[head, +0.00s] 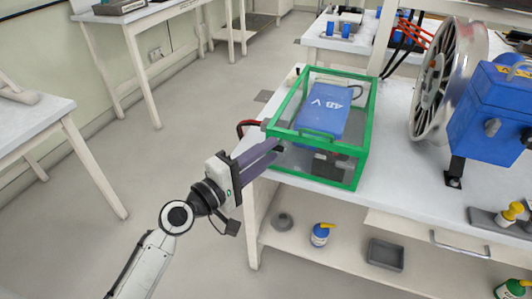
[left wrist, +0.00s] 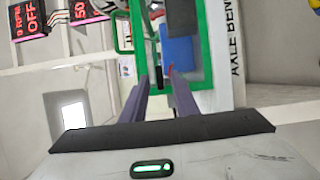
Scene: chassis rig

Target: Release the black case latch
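A clear case with a green frame (head: 361,140) stands on the front left part of the white bench. A blue battery-like box (head: 325,105) marked "48V" is inside it. My left gripper (head: 274,153) reaches in from the left, with its purple fingertips at the case's front left corner. In the left wrist view the two fingers (left wrist: 158,84) are apart. A small dark piece, apparently the black latch (left wrist: 158,77), lies between or just beyond their tips; I cannot tell whether they touch it. In the head view the fingertips largely hide this spot. My right gripper is not in view.
A silver wheel (head: 437,78) and a blue machine (head: 492,112) stand right of the case. Red cables (head: 246,127) show at the bench's left edge. The shelf below holds a blue and yellow bottle (head: 321,235) and a grey tray (head: 385,255).

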